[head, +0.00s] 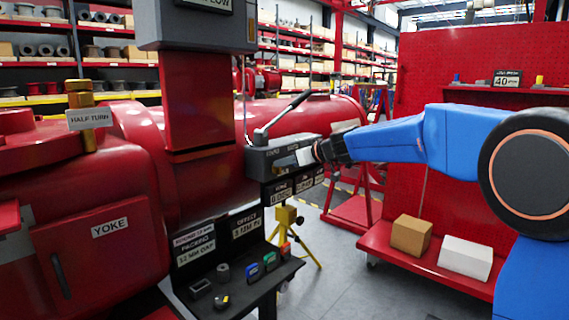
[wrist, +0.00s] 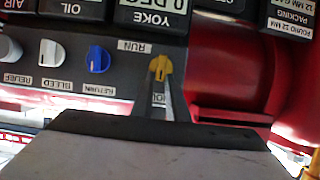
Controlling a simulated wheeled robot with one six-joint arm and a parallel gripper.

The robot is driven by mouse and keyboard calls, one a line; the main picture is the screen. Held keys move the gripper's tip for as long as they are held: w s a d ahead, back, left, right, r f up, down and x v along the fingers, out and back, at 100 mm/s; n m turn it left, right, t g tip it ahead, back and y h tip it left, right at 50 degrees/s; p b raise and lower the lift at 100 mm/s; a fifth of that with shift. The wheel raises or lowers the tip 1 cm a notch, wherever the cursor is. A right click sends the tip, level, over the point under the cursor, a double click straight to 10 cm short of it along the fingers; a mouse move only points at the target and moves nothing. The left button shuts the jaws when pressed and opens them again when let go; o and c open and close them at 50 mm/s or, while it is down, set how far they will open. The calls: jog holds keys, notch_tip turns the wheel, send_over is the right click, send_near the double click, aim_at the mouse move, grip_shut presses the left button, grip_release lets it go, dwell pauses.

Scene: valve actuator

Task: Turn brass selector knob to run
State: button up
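The brass selector knob (wrist: 160,69) is a small yellow knob on the dark control panel in the wrist view, which shows the panel upside down. A RUN label (wrist: 135,46) is beside it, and a partly hidden label reading HOL is seen between the fingers. My gripper (wrist: 159,86) has its two thin fingers apart, with their tips at the knob's near edge. I cannot tell whether they press on it. In the head view my gripper (head: 308,156) is at the right end of the grey panel box (head: 275,158), and the knob is not distinguishable there.
A blue RETURN knob (wrist: 98,59) and a white BLEED knob (wrist: 46,54) are in the same row. A grey lever (head: 285,114) rises from the panel box. A dark shelf (head: 250,285) with small parts is below. The red machine (head: 90,190) fills the left.

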grip_shut()
jog(key=f+m+g+y, duration=0.1)
jog(key=m+y, duration=0.1)
jog(key=m, duration=0.2)
jog(key=w+d+m+g+y, duration=0.1)
jog(key=m+y, duration=0.1)
jog(key=m, duration=0.2)
jog(key=w+d+f+m+g+y, duration=0.1)
jog(key=m+y, duration=0.1)
jog(key=m, duration=0.2)
jog(key=shift+w+f+g, duration=0.15)
jog(key=shift+f+g, duration=0.15)
jog(key=shift+f, duration=0.05)
dwell(0.3)
jog(key=shift+m, duration=0.3)
jog(key=o, duration=0.6)
grip_release()
jog(key=shift+c, duration=0.2)
